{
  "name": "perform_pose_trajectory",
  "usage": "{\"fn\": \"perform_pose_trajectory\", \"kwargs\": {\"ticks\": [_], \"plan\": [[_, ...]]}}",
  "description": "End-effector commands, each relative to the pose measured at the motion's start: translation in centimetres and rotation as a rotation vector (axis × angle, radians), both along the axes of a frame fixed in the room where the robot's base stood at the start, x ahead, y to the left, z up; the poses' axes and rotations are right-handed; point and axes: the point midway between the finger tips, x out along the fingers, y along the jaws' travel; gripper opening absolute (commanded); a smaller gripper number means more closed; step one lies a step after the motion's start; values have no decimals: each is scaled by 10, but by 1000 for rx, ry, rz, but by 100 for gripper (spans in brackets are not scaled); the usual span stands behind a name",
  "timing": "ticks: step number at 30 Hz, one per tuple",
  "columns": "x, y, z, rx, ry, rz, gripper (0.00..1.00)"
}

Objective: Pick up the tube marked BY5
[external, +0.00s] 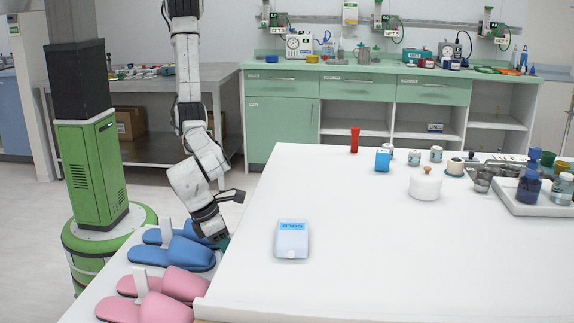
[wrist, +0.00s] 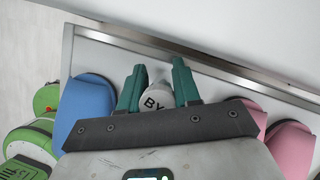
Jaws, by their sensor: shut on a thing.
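My gripper (wrist: 158,70) shows in the wrist view with its two green fingers on either side of a pale tube (wrist: 156,97). The fingers are shut on it. In the external view my gripper (external: 222,240) points down low beside the blue slippers, at the left edge of the white table. The tube cannot be made out there.
Blue slippers (external: 185,253) and pink slippers (external: 165,309) lie on a lower white surface beside the white table (external: 350,215). A white device marked COLD (external: 292,239), a blue box (external: 382,160) and a red tube (external: 354,140) stand on the table. Its middle is mostly clear.

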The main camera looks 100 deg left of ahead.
Motion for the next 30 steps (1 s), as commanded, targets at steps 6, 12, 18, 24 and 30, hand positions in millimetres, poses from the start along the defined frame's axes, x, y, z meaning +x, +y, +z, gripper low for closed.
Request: {"fn": "perform_pose_trajectory", "kwargs": {"ticks": [6, 12, 18, 24, 30], "plan": [[0, 0, 4, -1, 0, 0, 3], [1, 0, 23, -1, -2, 2, 3], [1, 0, 63, -3, -2, 1, 3], [1, -1, 105, -4, -2, 1, 3], [1, -1, 146, -4, -2, 2, 3]]}}
